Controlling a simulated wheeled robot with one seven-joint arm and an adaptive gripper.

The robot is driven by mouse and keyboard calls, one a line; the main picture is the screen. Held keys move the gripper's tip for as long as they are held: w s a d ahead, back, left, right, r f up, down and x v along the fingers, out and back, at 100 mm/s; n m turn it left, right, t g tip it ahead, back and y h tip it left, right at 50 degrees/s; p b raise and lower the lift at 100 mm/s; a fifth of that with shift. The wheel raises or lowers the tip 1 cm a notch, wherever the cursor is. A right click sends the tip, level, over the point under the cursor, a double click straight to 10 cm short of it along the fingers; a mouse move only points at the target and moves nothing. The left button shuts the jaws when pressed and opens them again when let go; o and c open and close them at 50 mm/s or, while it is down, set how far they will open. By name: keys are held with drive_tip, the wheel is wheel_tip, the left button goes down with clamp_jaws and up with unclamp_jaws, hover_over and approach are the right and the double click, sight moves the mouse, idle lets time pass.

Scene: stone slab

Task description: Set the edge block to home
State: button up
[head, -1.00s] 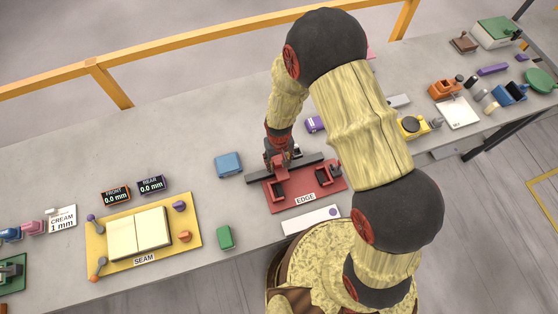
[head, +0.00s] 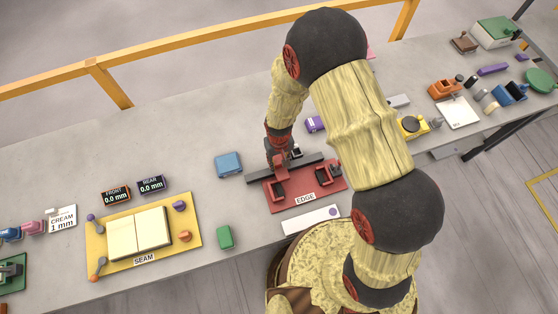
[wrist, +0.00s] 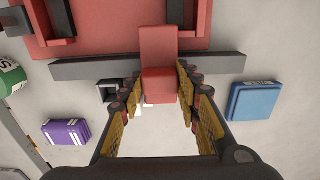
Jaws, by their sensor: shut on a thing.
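The red edge block (head: 281,170) sits across the dark bar at the back of the red EDGE plate (head: 318,185). In the wrist view the block (wrist: 159,86) is between the yellow-padded fingers, and its long part reaches over the bar onto the plate. My gripper (head: 280,158) is shut on the block's rear part; it also shows in the wrist view (wrist: 158,92). The dark bar (wrist: 90,68) runs along the plate's edge. The arm hides part of the block in the head view.
A blue block (head: 228,164) lies left of the bar and a purple block (head: 315,124) lies behind it. A green block (head: 225,237) and a white strip (head: 305,221) lie in front.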

clamp_jaws()
drive_tip(key=a, duration=0.3)
drive_tip(key=s+a+b, duration=0.1)
drive_tip(key=a, duration=0.2)
drive_tip(key=s+a, duration=0.1)
drive_tip(key=a, duration=0.2)
drive_tip(key=shift+s+b, duration=0.25)
drive_tip(key=shift+b, duration=0.05)
drive_tip(key=o, duration=1.2)
unclamp_jaws()
wheel_tip(320, 180, up, 12)
